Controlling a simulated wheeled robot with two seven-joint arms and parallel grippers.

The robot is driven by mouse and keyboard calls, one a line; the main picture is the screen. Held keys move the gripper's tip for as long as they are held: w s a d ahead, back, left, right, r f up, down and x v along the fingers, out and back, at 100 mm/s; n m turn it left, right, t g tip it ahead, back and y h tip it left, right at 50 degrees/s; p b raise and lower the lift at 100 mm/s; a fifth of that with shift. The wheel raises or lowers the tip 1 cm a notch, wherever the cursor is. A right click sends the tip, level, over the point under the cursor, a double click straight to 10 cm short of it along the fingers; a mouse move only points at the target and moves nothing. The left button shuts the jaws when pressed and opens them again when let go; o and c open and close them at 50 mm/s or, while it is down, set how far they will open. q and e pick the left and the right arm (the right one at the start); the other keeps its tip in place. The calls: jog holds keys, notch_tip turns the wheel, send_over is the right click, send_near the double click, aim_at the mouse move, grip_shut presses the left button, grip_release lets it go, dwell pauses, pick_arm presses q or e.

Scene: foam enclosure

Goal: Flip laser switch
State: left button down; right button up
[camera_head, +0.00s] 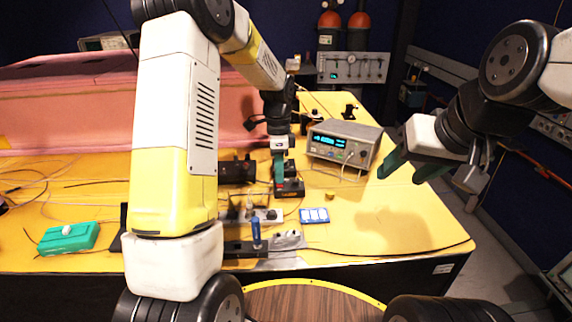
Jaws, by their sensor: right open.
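I cannot tell for sure which part is the laser switch. A grey box instrument (345,133) with a lit cyan display and knobs stands on the yellow table right of centre. My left gripper (279,180) points down beside a small black mount (290,189), left of the grey instrument. Its fingers overlap the mount in view, so contact and opening are unclear. My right gripper (405,172) is open and empty above the table's right side, its green fingers apart.
A blue-and-white card (314,215), a blue upright part (256,233) and metal mounts stand near the front. Cables run over the left of the yellow table (385,225). A pink foam block (60,100) stands behind. The table's right front is mostly clear.

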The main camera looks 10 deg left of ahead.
pick_arm(q)
jog(key=shift+s+f, duration=0.3)
jog(key=shift+f, duration=0.2)
jog(key=shift+s, duration=0.15)
jog(key=shift+s+d+r, duration=0.2)
jog(key=shift+s+d, duration=0.05)
jog(key=shift+s, duration=0.35)
notch_tip(320, 180, up, 8)
jog(key=w, duration=0.1)
jog(key=shift+w+a+r, duration=0.2)
jog(key=shift+w+r, duration=0.05)
jog(key=shift+w, duration=0.1)
